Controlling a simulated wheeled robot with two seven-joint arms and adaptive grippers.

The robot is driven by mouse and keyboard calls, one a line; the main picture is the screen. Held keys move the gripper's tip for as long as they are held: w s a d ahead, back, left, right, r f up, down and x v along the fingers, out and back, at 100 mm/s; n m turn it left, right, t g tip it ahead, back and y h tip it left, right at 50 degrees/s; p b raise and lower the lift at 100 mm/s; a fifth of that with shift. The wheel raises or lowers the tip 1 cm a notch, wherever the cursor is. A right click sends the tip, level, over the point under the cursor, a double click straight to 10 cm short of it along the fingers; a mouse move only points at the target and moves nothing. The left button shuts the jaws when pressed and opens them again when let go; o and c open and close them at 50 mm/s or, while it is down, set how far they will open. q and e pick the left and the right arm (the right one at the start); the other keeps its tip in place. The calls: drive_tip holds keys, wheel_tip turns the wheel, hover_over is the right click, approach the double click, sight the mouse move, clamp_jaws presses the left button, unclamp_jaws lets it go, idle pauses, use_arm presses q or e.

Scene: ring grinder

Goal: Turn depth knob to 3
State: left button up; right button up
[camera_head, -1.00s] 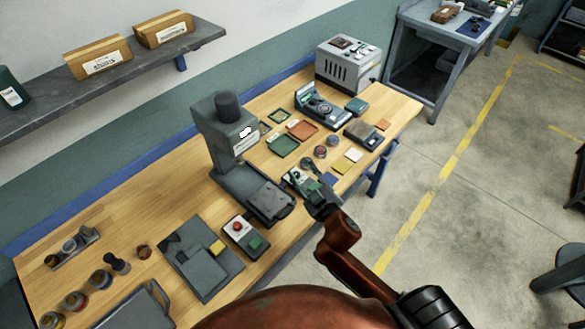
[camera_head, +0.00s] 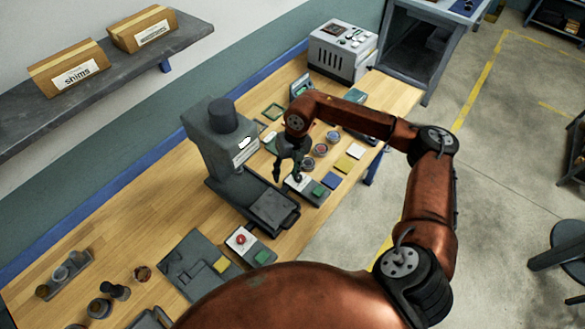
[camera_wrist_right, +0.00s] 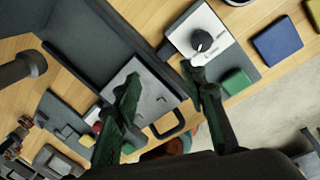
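The depth knob (camera_wrist_right: 201,40) is a small black dial on a white plate with printed marks, in the right wrist view. I cannot read its setting. Its control box (camera_head: 303,184), with a green button (camera_head: 318,190), lies beside the grinder (camera_head: 217,150) in the head view. My right gripper (camera_head: 288,176) points down over the bench between the grinder and this box. In the right wrist view the gripper (camera_wrist_right: 162,78) has its fingers apart with nothing between them. One fingertip is close to the knob; contact cannot be told. My left gripper is not in view.
A second box with a red button (camera_head: 240,239) lies in front of the grinder. Blue (camera_head: 332,181) and yellow (camera_head: 346,163) pads and round tins (camera_head: 320,150) lie beyond the knob box. A grey machine (camera_head: 342,52) stands at the bench's far end.

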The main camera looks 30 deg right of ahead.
drive_tip(key=r+h, duration=0.1)
drive_tip(key=h, duration=0.1)
hover_over(298, 178)
drive_tip(key=shift+w+d+m, duration=0.2)
drive_tip(key=shift+m, duration=0.1)
drive_tip(key=shift+d+f, duration=0.2)
drive_tip(key=shift+d, duration=0.05)
drive_tip(key=shift+a+f+p, duration=0.2)
drive_tip(key=shift+f+p, duration=0.1)
drive_tip(key=shift+f, duration=3.2)
drive_tip(key=shift+c, duration=0.7)
clamp_jaws()
